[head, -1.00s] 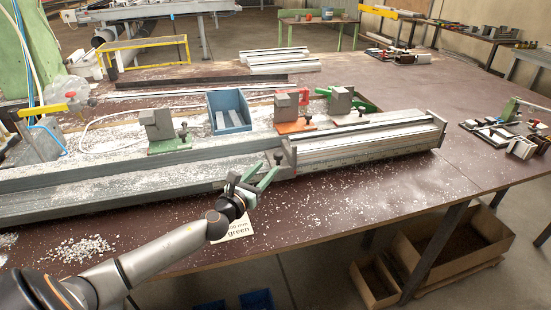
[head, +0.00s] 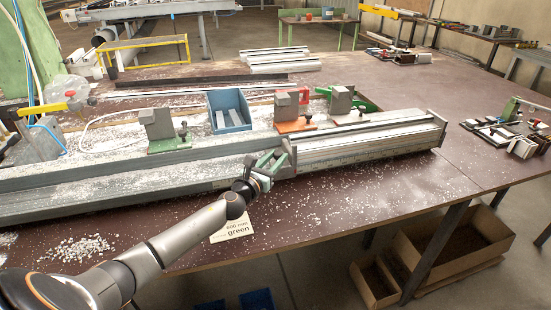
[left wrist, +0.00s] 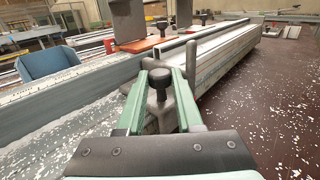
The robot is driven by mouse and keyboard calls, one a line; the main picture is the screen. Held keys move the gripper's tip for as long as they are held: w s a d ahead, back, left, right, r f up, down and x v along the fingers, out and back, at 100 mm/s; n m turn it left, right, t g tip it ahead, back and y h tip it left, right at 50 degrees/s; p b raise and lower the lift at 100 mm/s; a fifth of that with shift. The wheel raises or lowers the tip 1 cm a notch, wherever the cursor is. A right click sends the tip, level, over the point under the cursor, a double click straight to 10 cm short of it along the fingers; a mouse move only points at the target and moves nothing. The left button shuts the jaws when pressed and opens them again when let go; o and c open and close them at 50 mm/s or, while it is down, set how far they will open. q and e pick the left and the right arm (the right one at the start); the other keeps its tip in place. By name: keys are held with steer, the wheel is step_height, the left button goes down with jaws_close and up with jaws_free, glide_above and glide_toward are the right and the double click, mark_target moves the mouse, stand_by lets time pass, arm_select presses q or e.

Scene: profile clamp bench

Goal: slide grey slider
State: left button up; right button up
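The grey slider (head: 289,157) is an upright grey plate with a black knob, at the near left end of the pale profile on the long grey rail. My left gripper (head: 266,161) has reached it from the front left. In the left wrist view, the two green fingers (left wrist: 164,86) stand apart, on either side of the black knob (left wrist: 158,82). They look open; a grip on the slider does not show. The slider's lower part is partly hidden behind the fingers. My right gripper is in neither view.
Behind the rail stand a green-based clamp (head: 163,131), a blue bin (head: 228,111) and an orange-based clamp (head: 293,110). A card (head: 232,229) reading "600 mm green" lies in front.

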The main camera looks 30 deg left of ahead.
arm_select(q)
jaws_close()
stand_by(1.1)
